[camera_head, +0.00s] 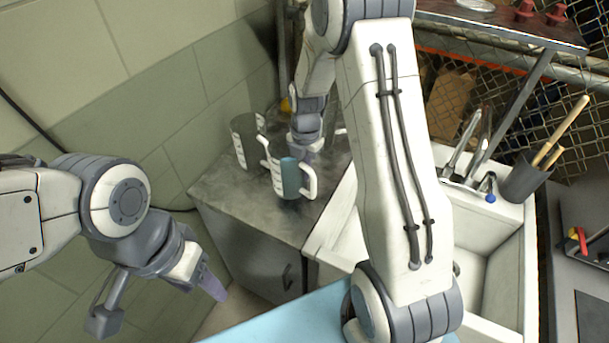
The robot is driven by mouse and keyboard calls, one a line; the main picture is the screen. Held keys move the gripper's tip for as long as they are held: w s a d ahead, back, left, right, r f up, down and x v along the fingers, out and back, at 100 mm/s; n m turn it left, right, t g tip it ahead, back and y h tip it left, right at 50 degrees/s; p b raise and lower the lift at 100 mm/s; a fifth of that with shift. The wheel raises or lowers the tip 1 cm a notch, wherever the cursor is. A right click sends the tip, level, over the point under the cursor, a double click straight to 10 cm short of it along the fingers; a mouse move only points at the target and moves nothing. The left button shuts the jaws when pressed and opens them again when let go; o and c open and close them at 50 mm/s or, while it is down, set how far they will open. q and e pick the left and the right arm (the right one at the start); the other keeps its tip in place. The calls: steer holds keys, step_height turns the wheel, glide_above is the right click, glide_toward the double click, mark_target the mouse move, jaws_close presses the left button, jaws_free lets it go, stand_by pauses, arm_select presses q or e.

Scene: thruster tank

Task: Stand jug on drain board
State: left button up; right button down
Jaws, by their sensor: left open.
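A teal-grey jug (290,180) with white marks and a white handle stands on the grey worktop (225,190). My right gripper (305,150) reaches down at the jug's rim; its fingertips are partly hidden, so I cannot tell whether it grips. A dark grey jug (244,142) with white marks stands behind to the left. Part of another white handle shows behind my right gripper. My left gripper (212,286) is open and empty, in front of the cabinet at lower left. I cannot make out a separate drain board.
A white sink (505,285) lies right of the worktop, partly hidden by my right arm. Taps (467,140) and a dark pot of wooden-handled tools (524,182) stand behind it. A light blue surface (285,322) lies at the bottom. Walls close in the left side.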

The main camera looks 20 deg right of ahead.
mark_target(304, 182)
step_height(304, 182, down, 2)
steer(key=shift+f+p, duration=0.1)
steer(key=shift+p, duration=0.2)
steer(key=shift+f, duration=0.2)
steer(key=shift+f, duration=0.2)
steer(key=c, duration=1.1)
jaws_free()
steer(key=shift+s, duration=0.1)
